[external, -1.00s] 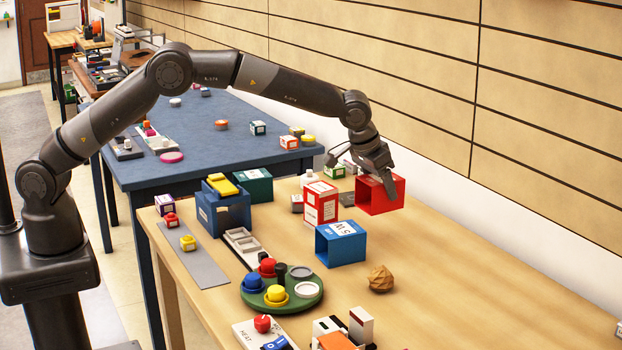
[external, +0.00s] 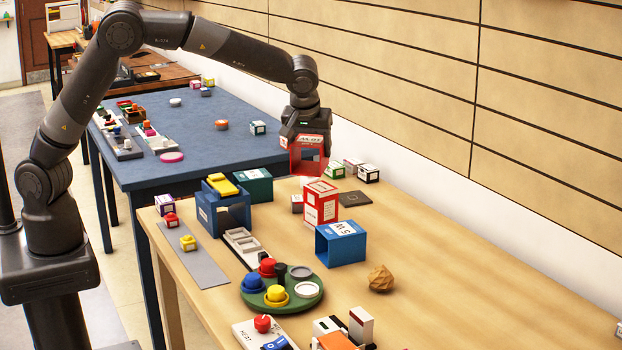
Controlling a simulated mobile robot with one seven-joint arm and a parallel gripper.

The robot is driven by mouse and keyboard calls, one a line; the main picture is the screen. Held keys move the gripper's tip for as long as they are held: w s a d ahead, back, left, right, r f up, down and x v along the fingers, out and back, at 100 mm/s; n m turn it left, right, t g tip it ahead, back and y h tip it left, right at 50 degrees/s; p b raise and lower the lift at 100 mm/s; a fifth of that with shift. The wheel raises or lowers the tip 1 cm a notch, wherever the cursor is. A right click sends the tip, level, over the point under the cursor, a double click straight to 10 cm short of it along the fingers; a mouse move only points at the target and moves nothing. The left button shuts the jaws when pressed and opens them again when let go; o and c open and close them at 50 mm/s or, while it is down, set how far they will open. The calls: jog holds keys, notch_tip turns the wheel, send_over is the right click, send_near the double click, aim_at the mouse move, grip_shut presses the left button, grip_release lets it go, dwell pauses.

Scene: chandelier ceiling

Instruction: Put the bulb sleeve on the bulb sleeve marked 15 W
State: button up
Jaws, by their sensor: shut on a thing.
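My gripper (external: 305,130) is shut on a red open-ended bulb sleeve (external: 294,160) with a white label. It holds the sleeve in the air near the far end of the wooden table. A blue open-ended sleeve (external: 343,252) stands on the wooden table; its white top label seems to end in "5 W", but I cannot read it fully. A darker blue sleeve (external: 233,221) stands to the left with a yellow object (external: 222,185) on top. The label of the held sleeve is too small to read surely.
A red and white box (external: 321,204) stands between the held sleeve and the blue sleeve. A teal box (external: 255,187), a green round tray (external: 310,300) and a brown faceted lump (external: 381,278) are nearby. The right part of the wooden table (external: 480,270) is mostly clear.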

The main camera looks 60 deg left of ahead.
jog(key=s+a+r+n+g+y, duration=0.1)
jog(key=s+a+r+n+g, duration=0.2)
jog(key=s+a+n, duration=0.8)
jog(key=m, duration=0.2)
send_over(252, 174)
notch_tip(252, 174, down, 8)
jog(key=shift+d+r, duration=0.1)
jog(key=shift+r, duration=0.1)
jog(key=shift+f, duration=1.9)
jog(key=shift+f, duration=0.15)
jog(key=o, duration=0.9)
jog(key=shift+o, duration=0.2)
